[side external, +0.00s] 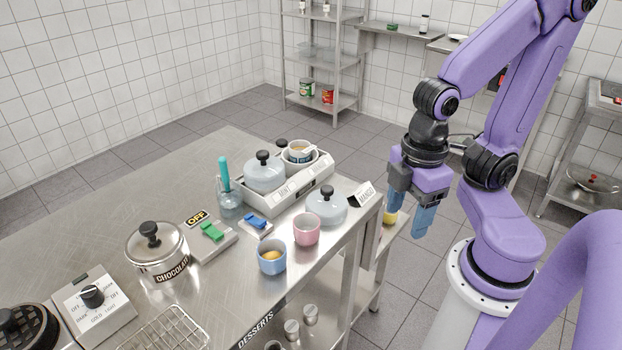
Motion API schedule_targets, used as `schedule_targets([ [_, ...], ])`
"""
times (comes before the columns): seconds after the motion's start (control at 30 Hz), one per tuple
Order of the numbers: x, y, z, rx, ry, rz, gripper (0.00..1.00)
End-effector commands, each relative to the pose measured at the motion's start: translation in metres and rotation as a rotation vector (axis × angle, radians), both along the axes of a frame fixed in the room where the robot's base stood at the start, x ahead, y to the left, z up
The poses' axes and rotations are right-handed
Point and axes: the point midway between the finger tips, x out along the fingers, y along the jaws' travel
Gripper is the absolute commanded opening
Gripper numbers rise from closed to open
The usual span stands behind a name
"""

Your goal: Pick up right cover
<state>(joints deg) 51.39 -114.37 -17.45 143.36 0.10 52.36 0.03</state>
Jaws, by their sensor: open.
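A pale grey-blue cover (327,207) with a black knob rests at the right end of the steel table, beside a small MANGO sign (364,194). A similar cover (264,173) sits in the left part of a white-edged tray (292,186) behind it. A further black knob shows behind the tray, its base mostly hidden. My gripper (409,213) hangs beyond the table's right edge, to the right of the right cover and apart from it.
An uncovered pot (300,156) stands in the tray's right part. A pink cup (306,229) and a blue cup (272,257) stand in front of the right cover. A teal-handled tool in a jar (229,200), switches and a chocolate pot (157,257) lie left.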

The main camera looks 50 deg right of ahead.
Motion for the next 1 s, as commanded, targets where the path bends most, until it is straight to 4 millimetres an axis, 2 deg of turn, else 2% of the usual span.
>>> schedule_targets([
  [0.17,0.003,0.0,0.001,0.0,0.001,-0.024,0.63],
  [0.33,0.024,0.004,0.007,0.001,0.005,-0.248,0.63],
  [0.67,0.097,0.0,0.029,0.001,0.02,-1.041,0.63],
  [1.0,0.166,-0.025,0.051,0.003,0.032,-1.868,0.63],
])
